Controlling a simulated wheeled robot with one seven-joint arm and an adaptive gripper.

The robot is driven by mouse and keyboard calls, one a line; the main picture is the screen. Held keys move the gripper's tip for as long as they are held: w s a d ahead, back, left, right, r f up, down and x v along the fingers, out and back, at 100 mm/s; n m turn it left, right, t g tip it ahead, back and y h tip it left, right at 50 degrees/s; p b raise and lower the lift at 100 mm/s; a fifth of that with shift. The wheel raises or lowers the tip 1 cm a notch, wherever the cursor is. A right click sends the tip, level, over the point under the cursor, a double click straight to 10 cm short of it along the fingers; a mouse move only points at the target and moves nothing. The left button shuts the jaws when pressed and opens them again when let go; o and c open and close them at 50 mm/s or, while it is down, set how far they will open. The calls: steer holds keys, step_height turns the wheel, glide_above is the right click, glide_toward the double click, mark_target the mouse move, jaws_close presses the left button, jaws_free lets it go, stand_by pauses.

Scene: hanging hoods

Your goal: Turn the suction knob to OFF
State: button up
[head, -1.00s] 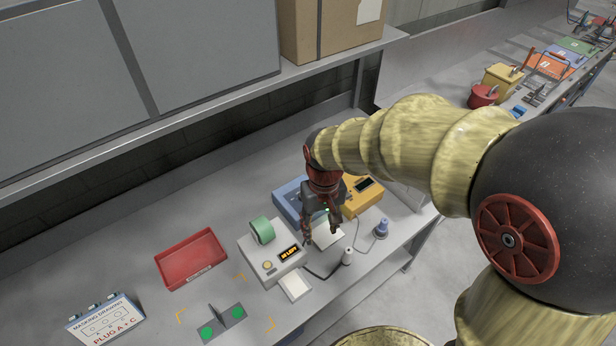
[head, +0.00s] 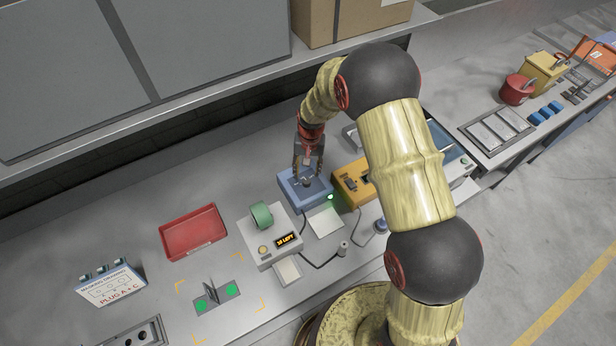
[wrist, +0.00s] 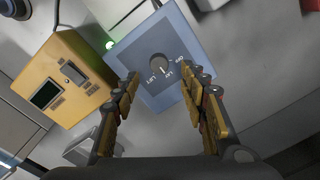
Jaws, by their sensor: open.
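The suction knob (wrist: 158,68) is a dark round knob on the top face of a blue box (wrist: 185,35). Small white labels sit around it, one seeming to read OFF at its right; they are partly blurred. The white mark on the knob seems to point toward the middle label, not OFF. In the head view the blue box (head: 313,200) stands at the back of the bench. My gripper (head: 308,173) is just above it, pointing down. In the wrist view its open fingers (wrist: 160,77) lie on either side of the knob; contact cannot be told.
A yellow box (wrist: 70,80) with a small screen stands beside the blue box. A green light (head: 330,197) glows at the blue box's near corner. A white dispenser (head: 262,228) with green tape and a red tray (head: 194,209) are to the left. A shelf (head: 130,135) overhangs behind.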

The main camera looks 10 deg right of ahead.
mark_target(307, 181)
step_height(307, 181, down, 6)
steer(key=shift+w+f, duration=0.15)
steer(key=shift+f, duration=0.1)
steer(key=shift+c, duration=0.9)
jaws_close()
